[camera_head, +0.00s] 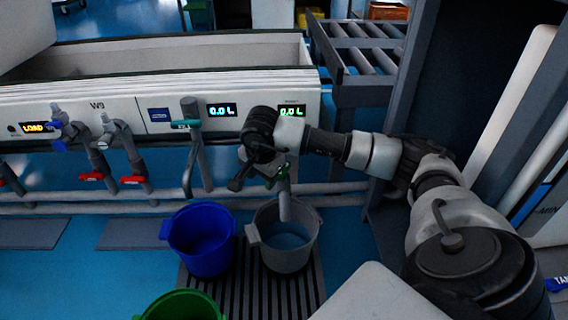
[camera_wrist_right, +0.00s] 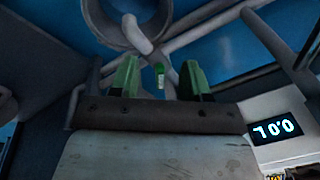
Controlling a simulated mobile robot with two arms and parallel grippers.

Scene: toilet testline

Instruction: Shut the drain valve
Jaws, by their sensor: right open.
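My right arm reaches in from the right in the head view. My right gripper (camera_head: 272,180) is at the tap pipe above the grey bucket. In the right wrist view its two green fingertips (camera_wrist_right: 160,78) are apart. A small green-ended part (camera_wrist_right: 159,69), likely the valve handle, shows between them, with a gap on each side. I cannot tell whether anything touches. The drain spout (camera_head: 284,208) points down into the grey bucket (camera_head: 305,248), which has bluish water-like content. The arm and gripper hide most of the valve. My left gripper is not in view.
A blue bucket (camera_head: 203,238) stands left of the grey one on a dark floor grate (camera_head: 252,290). A green bucket (camera_head: 183,306) is nearer. Another tap with a teal handle (camera_head: 188,124) and red-handled valves (camera_head: 92,177) are to the left. Two displays read 0.0 L.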

